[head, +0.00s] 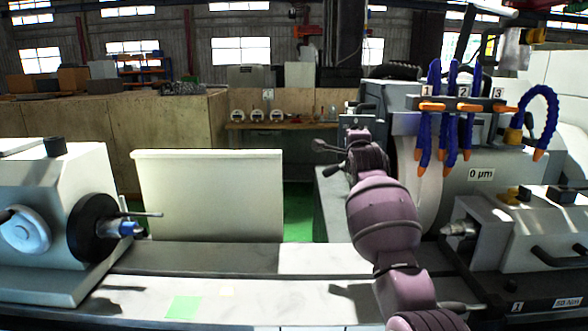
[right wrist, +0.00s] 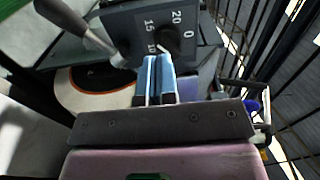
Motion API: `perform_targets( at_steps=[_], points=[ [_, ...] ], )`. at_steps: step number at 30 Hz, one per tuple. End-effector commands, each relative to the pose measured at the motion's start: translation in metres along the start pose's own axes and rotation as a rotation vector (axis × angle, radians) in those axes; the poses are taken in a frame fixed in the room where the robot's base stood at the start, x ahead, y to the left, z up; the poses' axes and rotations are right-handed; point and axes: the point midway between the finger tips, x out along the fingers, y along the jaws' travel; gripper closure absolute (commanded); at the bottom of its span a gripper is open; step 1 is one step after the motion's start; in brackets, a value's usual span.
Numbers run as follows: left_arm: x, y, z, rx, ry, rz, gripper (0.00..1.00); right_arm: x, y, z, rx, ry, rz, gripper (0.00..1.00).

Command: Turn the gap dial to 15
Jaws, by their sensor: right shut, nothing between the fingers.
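The gap dial (right wrist: 171,39) is a dark round knob on a dark grey panel (right wrist: 128,24) in the right wrist view. White marks 20, 15, 10 and 0 show around it. Its pointer is too unclear to read. My right gripper (right wrist: 158,58) has its blue fingers together and empty. The fingertips are at the lower edge of the dial, partly covering the panel near the 10; I cannot tell whether they touch. In the head view my right arm reaches to the grey box (head: 357,120) beside the grinding wheel, and it hides the dial. My left gripper is not in view.
A grey lever (right wrist: 75,22) stands close left of the panel in the right wrist view. In the head view, blue coolant hoses (head: 436,110) hang right of my arm. The workhead (head: 50,225) is at left, the tailstock (head: 520,235) at right.

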Motion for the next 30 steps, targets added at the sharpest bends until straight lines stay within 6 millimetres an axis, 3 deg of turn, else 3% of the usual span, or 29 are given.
perform_targets(
  at_steps=[5, 9, 30],
  points=[
    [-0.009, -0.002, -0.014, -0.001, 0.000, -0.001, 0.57, 0.001, -0.012, -0.038, -0.118, 0.040, -0.011, 1.00],
    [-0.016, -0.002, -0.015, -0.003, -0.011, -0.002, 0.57, 0.000, -0.016, -0.056, -0.366, 0.050, -0.015, 1.00],
    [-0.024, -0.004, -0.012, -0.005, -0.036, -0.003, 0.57, -0.005, -0.010, -0.075, -1.563, 0.037, 0.004, 1.00]
  ],
)
